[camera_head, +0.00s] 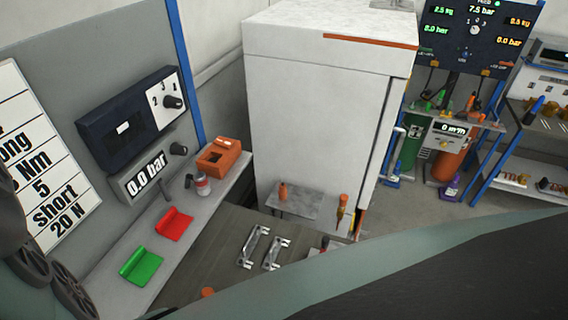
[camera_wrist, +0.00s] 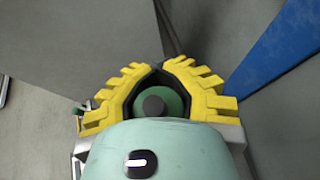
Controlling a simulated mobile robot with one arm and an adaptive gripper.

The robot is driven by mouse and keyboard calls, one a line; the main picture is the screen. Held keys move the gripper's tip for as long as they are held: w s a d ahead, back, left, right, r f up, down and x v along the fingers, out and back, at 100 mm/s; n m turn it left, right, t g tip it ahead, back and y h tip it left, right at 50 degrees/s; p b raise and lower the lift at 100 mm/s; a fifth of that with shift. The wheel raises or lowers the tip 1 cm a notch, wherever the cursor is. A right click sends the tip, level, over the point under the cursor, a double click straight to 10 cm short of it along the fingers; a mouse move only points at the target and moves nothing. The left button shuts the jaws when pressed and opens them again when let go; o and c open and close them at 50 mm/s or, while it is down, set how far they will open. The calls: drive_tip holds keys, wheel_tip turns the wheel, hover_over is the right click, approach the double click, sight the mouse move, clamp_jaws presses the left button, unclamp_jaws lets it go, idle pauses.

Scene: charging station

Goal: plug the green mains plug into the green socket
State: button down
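My gripper (camera_wrist: 157,72) shows in the wrist view, with its yellow ridged fingers bowed around a round green part and their tips together. The green part (camera_wrist: 173,98) has a dark grey stub in its middle and looks like the green mains plug, seen from behind. Its front end is hidden by the fingers and my wrist. A small dark green round part (camera_wrist: 90,103) shows just left of the fingers; I cannot tell what it belongs to. I cannot make out the green socket in either view. My gripper is not visible in the head view.
In the head view, a green holder (camera_head: 142,266) and a red holder (camera_head: 174,223) lie on a narrow shelf below a dark control box (camera_head: 125,125). A white cabinet (camera_head: 310,120) stands in the middle. A blue strip (camera_wrist: 280,62) crosses the wrist view's right side.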

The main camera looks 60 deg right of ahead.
drive_tip(key=shift+w+d+f+b, duration=0.1)
drive_tip(key=shift+w+f+b, duration=0.05)
drive_tip(key=shift+f+b, duration=1.75)
drive_tip(key=shift+f+b, duration=0.6)
drive_tip(key=shift+f, duration=1.3)
drive_tip(key=c, duration=1.7)
unclamp_jaws()
drive_tip(key=o, duration=0.6)
drive_tip(key=shift+o, duration=0.2)
drive_tip(key=v, duration=1.1)
drive_tip(key=shift+f, duration=0.15)
drive_tip(key=shift+d+r, duration=0.35)
